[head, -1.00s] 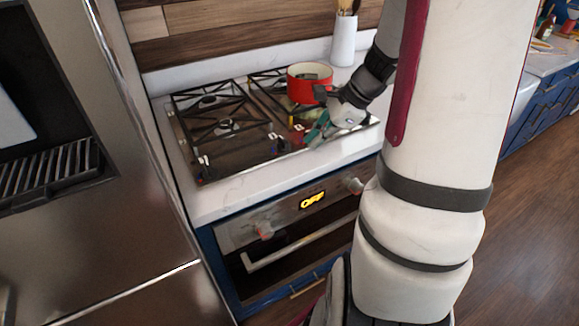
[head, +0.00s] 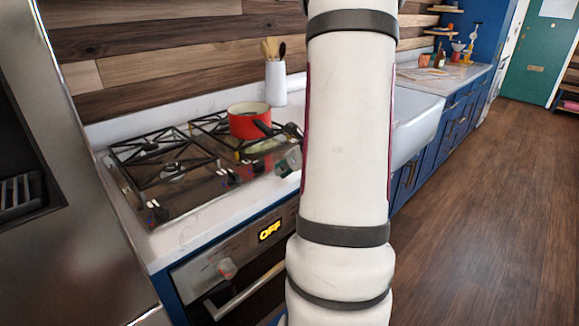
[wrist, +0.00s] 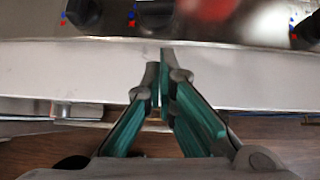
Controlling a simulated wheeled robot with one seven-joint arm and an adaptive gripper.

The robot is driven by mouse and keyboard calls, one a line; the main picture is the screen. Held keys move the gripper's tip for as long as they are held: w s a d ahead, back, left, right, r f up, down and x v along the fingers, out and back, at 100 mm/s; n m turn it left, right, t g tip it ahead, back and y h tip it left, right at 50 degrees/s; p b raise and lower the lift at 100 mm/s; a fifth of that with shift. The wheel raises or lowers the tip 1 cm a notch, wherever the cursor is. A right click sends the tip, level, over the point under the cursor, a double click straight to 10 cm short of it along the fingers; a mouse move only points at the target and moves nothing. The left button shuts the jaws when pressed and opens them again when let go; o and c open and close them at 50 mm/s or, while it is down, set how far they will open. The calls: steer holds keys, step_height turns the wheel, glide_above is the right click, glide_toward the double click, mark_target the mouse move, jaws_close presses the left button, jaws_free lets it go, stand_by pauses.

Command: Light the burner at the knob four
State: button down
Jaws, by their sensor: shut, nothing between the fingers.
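The gas cooktop (head: 200,187) has dark knobs along its front edge, among them a left one (head: 153,211) and a middle one (head: 229,179). In the wrist view, knobs show at the left (wrist: 82,11), centre-left (wrist: 153,12) and right (wrist: 306,28), with small red and blue marks beside them. I cannot tell which is knob four. My gripper (wrist: 159,62) is shut and empty, its green fingers pointing at the cooktop's front edge, apart from the knobs. In the head view my arm mostly hides it. No flame shows.
A red pot (head: 249,123) stands on the cooktop's right rear. A white utensil holder (head: 275,84) stands behind it. A steel fridge (head: 60,170) is at the left; open floor (head: 480,220) lies right.

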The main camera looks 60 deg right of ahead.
mark_target(262, 167)
steer(key=shift+w+d+f, duration=0.1)
steer(key=shift+w+d, duration=0.05)
steer(key=shift+w, duration=0.6)
steer(key=shift+w+d+f, duration=0.1)
steer(key=shift+w+d, duration=0.05)
steer(key=shift+w, duration=0.65)
steer(key=shift+w+d+f, duration=0.1)
steer(key=shift+w+d, duration=0.05)
steer(key=shift+w, duration=0.6)
steer(key=shift+p, duration=0.3)
steer(key=shift+w+d+r+n+y+p, duration=0.1)
steer(key=shift+w+d+n+y+p, duration=0.2)
steer(key=shift+n+y+p, duration=0.3)
steer(key=shift+w+d+n+y+p, duration=0.1)
steer(key=shift+d+n+y+p, duration=0.1)
steer(key=shift+n+y+p, duration=0.6)
steer(key=shift+w, duration=0.1)
steer(key=shift+w+a, duration=0.1)
steer(key=shift+a, duration=0.05)
